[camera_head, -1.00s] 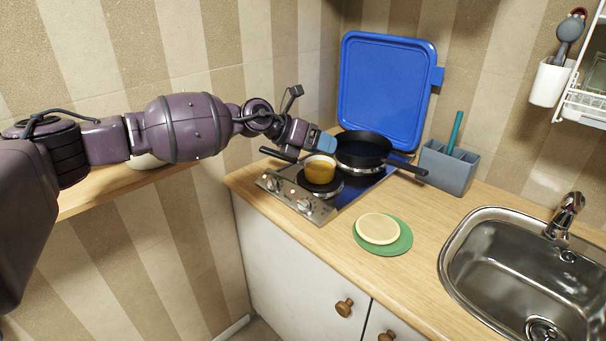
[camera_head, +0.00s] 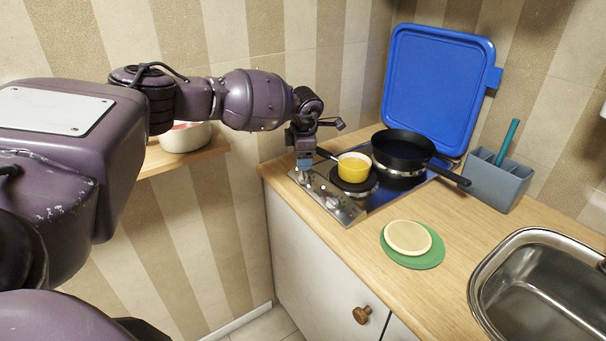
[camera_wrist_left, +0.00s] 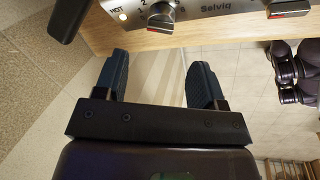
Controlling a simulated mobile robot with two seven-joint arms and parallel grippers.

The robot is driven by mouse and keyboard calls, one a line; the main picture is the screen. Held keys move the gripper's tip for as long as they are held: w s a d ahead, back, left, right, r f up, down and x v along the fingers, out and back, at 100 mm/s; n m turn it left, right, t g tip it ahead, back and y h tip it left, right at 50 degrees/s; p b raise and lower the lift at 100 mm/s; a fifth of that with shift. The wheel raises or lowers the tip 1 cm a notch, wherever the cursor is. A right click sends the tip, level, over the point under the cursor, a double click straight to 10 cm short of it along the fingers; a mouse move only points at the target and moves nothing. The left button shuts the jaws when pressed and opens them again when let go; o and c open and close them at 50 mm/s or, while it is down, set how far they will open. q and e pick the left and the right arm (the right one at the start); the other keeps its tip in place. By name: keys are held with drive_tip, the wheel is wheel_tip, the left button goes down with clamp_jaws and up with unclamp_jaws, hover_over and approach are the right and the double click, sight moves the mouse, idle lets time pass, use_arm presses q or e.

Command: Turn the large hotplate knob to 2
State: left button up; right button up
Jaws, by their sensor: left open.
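The hob (camera_head: 352,212) is set in the counter, with a steel front strip carrying two knobs. The near knob (camera_head: 332,203) shows clear of the arm; the far knob is largely behind my left gripper (camera_head: 304,170). In the left wrist view, one knob (camera_wrist_left: 161,16) has printed numbers and a lit HOT lamp beside it, and another knob (camera_wrist_left: 289,9) with a red mark is at the top right. Which knob serves the large hotplate I cannot tell. My left gripper's fingers (camera_wrist_left: 160,82) are apart and empty, short of the knobs. My right gripper is not in view.
A yellow pot (camera_head: 352,172) stands on the front hotplate and a black pan (camera_head: 402,150) on the rear one. A blue board (camera_head: 436,85) leans behind. A grey holder (camera_head: 497,182), green mat (camera_head: 428,258) and sink (camera_head: 540,290) are to the right.

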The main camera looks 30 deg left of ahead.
sight(302, 175)
use_arm(q)
drive_tip(key=x, duration=0.7)
drive_tip(key=shift+f+b, duration=0.25)
drive_tip(key=shift+b, duration=0.15)
drive_tip(key=shift+w+a+f, duration=0.1)
drive_tip(key=shift+f, duration=0.15)
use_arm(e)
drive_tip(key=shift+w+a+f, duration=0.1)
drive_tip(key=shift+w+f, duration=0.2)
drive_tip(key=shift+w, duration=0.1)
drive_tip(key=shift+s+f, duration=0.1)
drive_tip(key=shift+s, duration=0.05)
